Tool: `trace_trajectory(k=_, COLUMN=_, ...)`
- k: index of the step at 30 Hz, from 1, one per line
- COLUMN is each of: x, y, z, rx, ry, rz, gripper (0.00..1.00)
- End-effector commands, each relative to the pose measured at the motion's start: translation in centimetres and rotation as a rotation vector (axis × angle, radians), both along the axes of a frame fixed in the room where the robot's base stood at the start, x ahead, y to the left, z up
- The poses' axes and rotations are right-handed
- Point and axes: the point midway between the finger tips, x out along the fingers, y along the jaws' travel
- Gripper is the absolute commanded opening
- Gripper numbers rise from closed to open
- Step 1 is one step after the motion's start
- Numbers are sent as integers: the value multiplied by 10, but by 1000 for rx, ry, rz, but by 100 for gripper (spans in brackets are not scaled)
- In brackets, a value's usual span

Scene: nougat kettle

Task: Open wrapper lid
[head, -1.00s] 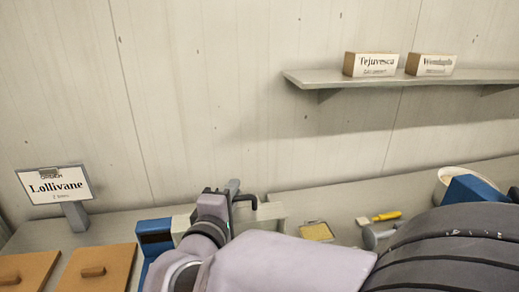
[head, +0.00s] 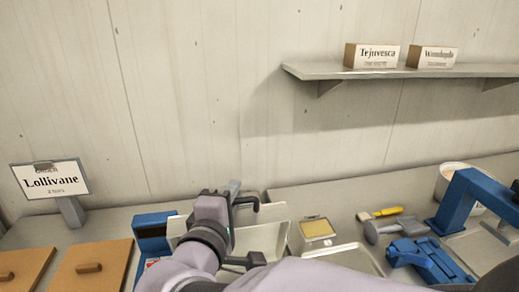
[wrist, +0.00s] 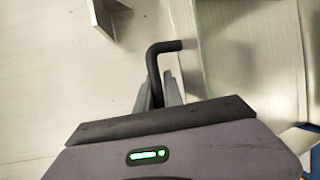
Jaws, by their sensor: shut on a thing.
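The wrapper, a pale grey box (head: 268,238) with a blue panel (head: 152,246) at its left, stands on the counter behind my arm. My gripper (head: 234,196) is at its upper back side. In the wrist view my gripper (wrist: 160,95) is shut on a black bent bar (wrist: 155,62), which looks like the lid handle. The bar's free end points right. A pale grey panel (wrist: 250,50), seemingly part of the wrapper, lies to the right of the fingers. My arm hides much of the wrapper, and how far the lid is tilted is unclear.
Right of the wrapper are a small yellowish-topped box (head: 317,229), a yellow-handled brush (head: 380,213), a grey tool (head: 395,230) and blue devices (head: 430,258). Brown boards (head: 95,268) lie left. An order sign (head: 50,180) stands at the back left, and a shelf (head: 310,73) hangs above.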

Motion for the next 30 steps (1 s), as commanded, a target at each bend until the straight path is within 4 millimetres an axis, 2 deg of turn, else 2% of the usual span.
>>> trace_trajectory(k=3, x=-11, y=-2, z=-1, rx=6, ry=-8, rz=1, gripper=0)
trace_trajectory(k=11, x=-12, y=-3, z=4, rx=7, ry=-9, rz=0, gripper=0)
trace_trajectory(k=12, x=-12, y=-3, z=4, rx=7, ry=-9, rz=0, gripper=14)
trace_trajectory(k=13, x=-12, y=-3, z=4, rx=8, ry=-10, rz=-1, gripper=20)
trace_trajectory(k=14, x=-12, y=-3, z=4, rx=7, ry=-10, rz=0, gripper=21)
trace_trajectory(k=30, x=-11, y=-3, z=1, rx=3, ry=-5, rz=-2, gripper=21)
